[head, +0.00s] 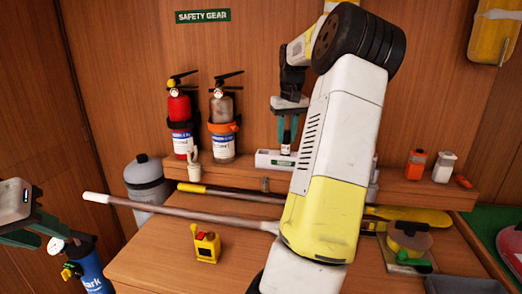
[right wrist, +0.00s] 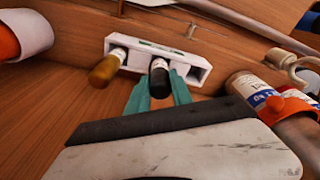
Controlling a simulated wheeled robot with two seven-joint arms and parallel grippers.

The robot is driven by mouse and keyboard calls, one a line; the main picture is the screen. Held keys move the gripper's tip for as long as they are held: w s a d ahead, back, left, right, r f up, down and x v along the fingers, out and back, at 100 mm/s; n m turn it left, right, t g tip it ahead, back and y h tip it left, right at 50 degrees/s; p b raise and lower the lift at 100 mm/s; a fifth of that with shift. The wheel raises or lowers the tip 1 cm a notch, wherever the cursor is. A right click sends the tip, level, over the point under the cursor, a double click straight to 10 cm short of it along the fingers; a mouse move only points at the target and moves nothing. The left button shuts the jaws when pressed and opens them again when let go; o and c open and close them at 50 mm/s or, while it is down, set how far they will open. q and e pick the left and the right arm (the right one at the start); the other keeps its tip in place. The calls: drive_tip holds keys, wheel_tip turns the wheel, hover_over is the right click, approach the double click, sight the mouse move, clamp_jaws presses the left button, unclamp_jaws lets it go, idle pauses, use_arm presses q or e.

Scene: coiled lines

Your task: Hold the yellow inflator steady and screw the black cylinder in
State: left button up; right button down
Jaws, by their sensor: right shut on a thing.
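The yellow inflator (head: 207,247) stands upright on the table, left of the middle, with nothing touching it. The black cylinder (right wrist: 159,82) stands in a white rack (right wrist: 193,72) on the shelf, beside a brass-coloured cylinder (right wrist: 108,67). My right gripper (head: 287,135) is shut on the black cylinder from above, its teal fingers (right wrist: 160,95) on either side of it. The rack also shows in the head view (head: 268,159). My left gripper (head: 45,232) is at the left edge, partly cut off, empty, its fingers apart, well away from the inflator.
A red extinguisher (head: 181,112) and a grey one (head: 222,110) hang behind the shelf, close to the rack. A long pole (head: 160,208) lies across the table behind the inflator. A blue cylinder (head: 90,270) and grey tank (head: 145,175) stand at left.

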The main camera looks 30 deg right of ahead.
drive_tip(key=shift+r, duration=0.2)
drive_tip(key=shift+r, duration=1.65)
drive_tip(key=shift+r, duration=0.1)
